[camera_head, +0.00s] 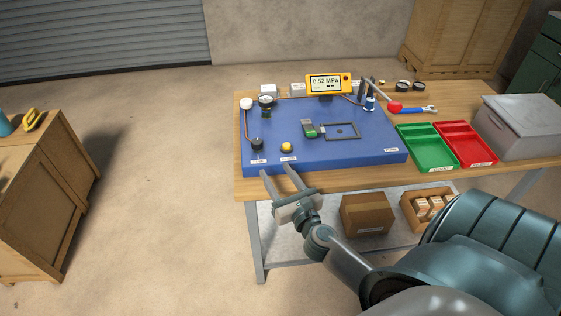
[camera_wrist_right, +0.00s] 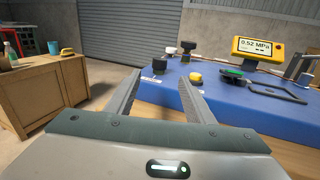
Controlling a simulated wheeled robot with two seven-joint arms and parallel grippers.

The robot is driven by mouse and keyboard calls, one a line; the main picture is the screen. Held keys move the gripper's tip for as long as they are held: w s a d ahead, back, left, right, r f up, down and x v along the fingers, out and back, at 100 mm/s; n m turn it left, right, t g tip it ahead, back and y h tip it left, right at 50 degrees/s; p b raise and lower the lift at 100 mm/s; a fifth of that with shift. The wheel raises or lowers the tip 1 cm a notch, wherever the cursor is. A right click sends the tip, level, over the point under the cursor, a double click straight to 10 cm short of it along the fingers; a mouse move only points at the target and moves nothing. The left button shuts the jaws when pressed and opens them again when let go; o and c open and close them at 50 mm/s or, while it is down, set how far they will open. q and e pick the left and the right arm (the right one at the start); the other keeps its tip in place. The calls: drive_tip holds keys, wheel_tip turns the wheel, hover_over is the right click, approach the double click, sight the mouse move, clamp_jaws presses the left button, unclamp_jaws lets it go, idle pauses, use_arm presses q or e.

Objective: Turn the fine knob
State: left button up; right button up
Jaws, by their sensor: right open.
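A blue panel (camera_head: 350,153) lies on the wooden table and carries several knobs and fittings. A black knob (camera_head: 257,144) and a yellow knob (camera_head: 287,147) stand near its front left edge, each with a small label I cannot read, so I cannot tell which is the fine knob. My right gripper (camera_head: 276,170) is open and empty, its fingertips just short of the panel's front edge, apart from both knobs. In the right wrist view, the black knob (camera_wrist_right: 158,62) shows between the fingers and the yellow knob (camera_wrist_right: 196,78) beyond the right finger. My left gripper is out of view.
A yellow display (camera_head: 326,83) reading 0.52 MPa stands at the panel's back. A green tray (camera_head: 411,133), a red tray (camera_head: 476,137) and a grey box (camera_head: 520,122) stand to the right. A wooden cabinet (camera_head: 50,200) stands at the left, with clear floor between.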

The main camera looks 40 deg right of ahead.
drive_tip(key=shift+v, duration=0.85)
